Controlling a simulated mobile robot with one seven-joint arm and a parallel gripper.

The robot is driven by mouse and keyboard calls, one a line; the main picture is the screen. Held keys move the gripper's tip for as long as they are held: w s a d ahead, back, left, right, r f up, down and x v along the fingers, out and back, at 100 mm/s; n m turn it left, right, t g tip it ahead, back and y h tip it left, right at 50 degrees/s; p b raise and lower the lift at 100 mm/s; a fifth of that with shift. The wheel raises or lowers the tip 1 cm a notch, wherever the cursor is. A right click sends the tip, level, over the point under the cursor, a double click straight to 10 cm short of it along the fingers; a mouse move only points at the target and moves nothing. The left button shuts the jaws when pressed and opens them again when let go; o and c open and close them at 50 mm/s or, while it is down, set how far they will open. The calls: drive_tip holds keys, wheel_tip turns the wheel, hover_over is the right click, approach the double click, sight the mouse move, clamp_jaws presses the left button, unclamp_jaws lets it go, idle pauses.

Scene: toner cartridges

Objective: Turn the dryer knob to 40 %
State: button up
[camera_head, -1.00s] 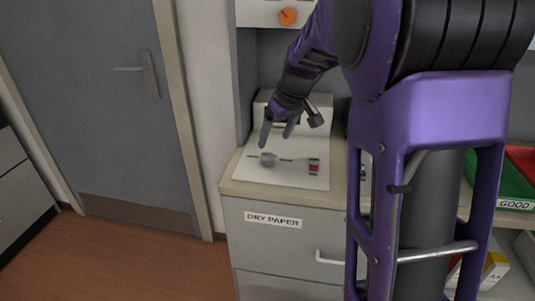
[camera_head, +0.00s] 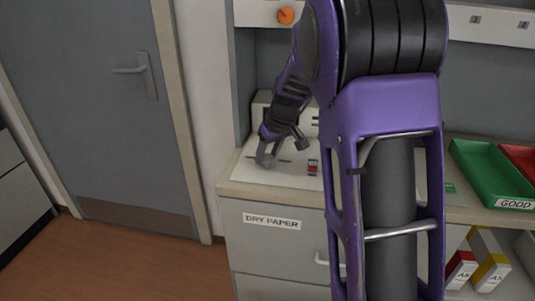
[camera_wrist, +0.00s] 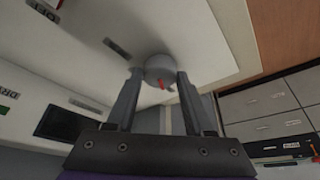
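The dryer knob is a small round grey knob (camera_wrist: 160,70) with a red mark on its side, on the white dryer panel (camera_wrist: 185,20). In the wrist view it sits between the tips of my gripper (camera_wrist: 160,78), one finger on each side. I cannot tell whether both fingers touch it. In the head view my gripper (camera_head: 266,160) points down at the knob, which the fingers mostly hide. A dark display (camera_wrist: 68,122) and labels partly reading "DRY" and "OFF" show on the panel. The percent scale cannot be read.
A red switch (camera_head: 312,167) is on the panel right of my gripper. An orange knob (camera_head: 286,16) is on the unit above. A green tray (camera_head: 488,172) stands at the right. A drawer labelled "DRY PAPER" (camera_head: 272,221) is below, and a grey door (camera_head: 95,100) is at the left.

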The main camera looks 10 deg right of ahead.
clamp_jaws()
drive_tip(key=shift+r, duration=0.1)
drive_tip(key=m+p, duration=0.1)
drive_tip(key=m+h+p, duration=0.1)
drive_tip(key=shift+a+r+m+p, duration=0.15)
drive_tip(key=shift+m+p, duration=0.15)
drive_tip(key=shift+p, duration=0.05)
drive_tip(key=m+h+p, duration=0.1)
drive_tip(key=m+p, duration=0.2)
drive_tip(key=shift+a+m+h+p, duration=0.1)
drive_tip(key=shift+m+h+p, duration=0.2)
drive_tip(key=shift+p, duration=0.1)
drive_tip(key=m+h+p, duration=0.1)
drive_tip(key=m+p, duration=0.1)
drive_tip(key=m+h+p, duration=0.1)
drive_tip(key=m+p, duration=0.1)
drive_tip(key=m, duration=0.1)
drive_tip(key=shift+f, duration=0.2)
drive_tip(key=shift+m+g, duration=0.4)
